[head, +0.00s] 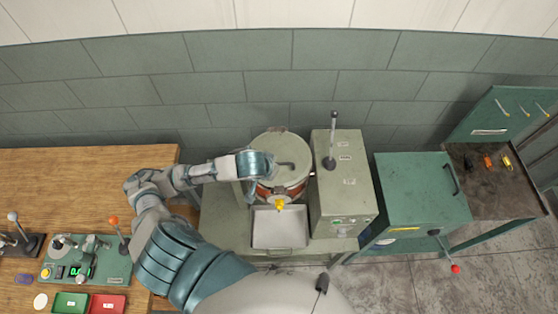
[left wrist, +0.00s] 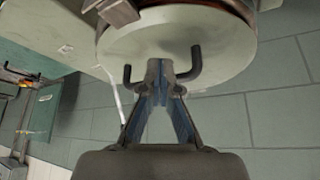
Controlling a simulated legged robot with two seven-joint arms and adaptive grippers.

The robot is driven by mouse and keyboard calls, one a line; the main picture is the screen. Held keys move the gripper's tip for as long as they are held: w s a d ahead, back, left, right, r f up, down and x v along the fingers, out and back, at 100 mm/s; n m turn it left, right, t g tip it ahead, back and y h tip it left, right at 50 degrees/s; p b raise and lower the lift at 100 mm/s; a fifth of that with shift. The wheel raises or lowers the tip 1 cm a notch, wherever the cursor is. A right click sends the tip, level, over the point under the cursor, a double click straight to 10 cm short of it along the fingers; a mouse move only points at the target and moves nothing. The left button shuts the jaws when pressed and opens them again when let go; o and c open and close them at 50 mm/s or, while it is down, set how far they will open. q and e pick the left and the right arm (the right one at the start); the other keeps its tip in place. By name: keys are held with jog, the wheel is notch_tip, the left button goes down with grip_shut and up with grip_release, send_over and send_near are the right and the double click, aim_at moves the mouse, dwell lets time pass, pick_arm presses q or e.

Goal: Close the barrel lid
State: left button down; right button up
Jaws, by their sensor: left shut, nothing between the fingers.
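The barrel lid (head: 284,148) is a pale round disc with a dark bent bar handle (head: 287,164). It lies over the barrel (head: 267,191), whose copper-coloured band shows below the lid's near edge. I cannot tell whether the lid sits fully flush. In the left wrist view the lid (left wrist: 215,42) fills the top middle, and its handle (left wrist: 194,62) shows on both sides of my fingertips. My left gripper (head: 271,166) is over the lid at the handle. Its fingers (left wrist: 160,72) meet at the tips and hold nothing. My right gripper is out of view.
A yellow tap (head: 280,202) is on the barrel's front above a metal tray (head: 280,229). A grey-green box (head: 346,180) with an upright lever (head: 332,140) stands close on the right. A wooden table (head: 60,180) with controls is on the left.

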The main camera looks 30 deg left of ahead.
pick_arm(q)
notch_tip(320, 180, up, 2)
jog(key=shift+r+p, duration=0.2)
jog(key=shift+p, duration=0.8)
jog(key=shift+r, duration=2.65)
jog(key=shift+f, duration=0.1)
